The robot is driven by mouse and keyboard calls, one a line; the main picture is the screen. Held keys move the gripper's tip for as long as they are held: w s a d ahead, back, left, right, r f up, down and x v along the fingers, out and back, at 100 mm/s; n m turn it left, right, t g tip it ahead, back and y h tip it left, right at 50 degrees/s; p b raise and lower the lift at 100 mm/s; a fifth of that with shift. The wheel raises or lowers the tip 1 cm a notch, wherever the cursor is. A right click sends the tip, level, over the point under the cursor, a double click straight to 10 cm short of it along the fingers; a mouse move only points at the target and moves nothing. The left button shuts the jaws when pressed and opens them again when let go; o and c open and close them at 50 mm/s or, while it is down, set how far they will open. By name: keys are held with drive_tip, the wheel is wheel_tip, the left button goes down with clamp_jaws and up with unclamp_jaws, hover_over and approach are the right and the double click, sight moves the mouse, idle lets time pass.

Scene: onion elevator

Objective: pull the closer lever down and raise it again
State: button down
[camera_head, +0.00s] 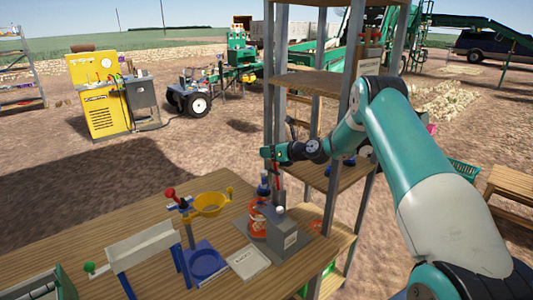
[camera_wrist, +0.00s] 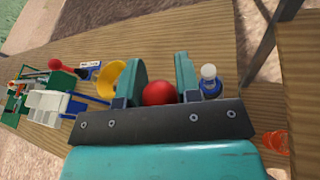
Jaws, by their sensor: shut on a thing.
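The closer is a grey machine (camera_head: 285,236) on the wooden table at its right end. Its lever (camera_head: 279,183) rises steeply from it, and its red upper part reaches my gripper (camera_head: 268,153). In the wrist view, the lever's round red knob (camera_wrist: 159,93) sits between the two green fingers of my gripper (camera_wrist: 160,88). The gripper is shut on the knob, high above the table. The lower part of the lever is hidden in the wrist view.
Beside the closer are an orange coil (camera_head: 257,221) and a blue bottle with a pale cap (camera_wrist: 210,80). A metal-post shelf (camera_head: 300,82) rises close behind my gripper.

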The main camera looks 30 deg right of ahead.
drive_tip(key=shift+d, duration=0.1)
drive_tip(key=c, duration=0.8)
unclamp_jaws()
drive_tip(key=shift+d, duration=0.1)
drive_tip(key=b+v, duration=0.5)
drive_tip(key=v, duration=1.2)
drive_tip(key=shift+s+r, duration=0.1)
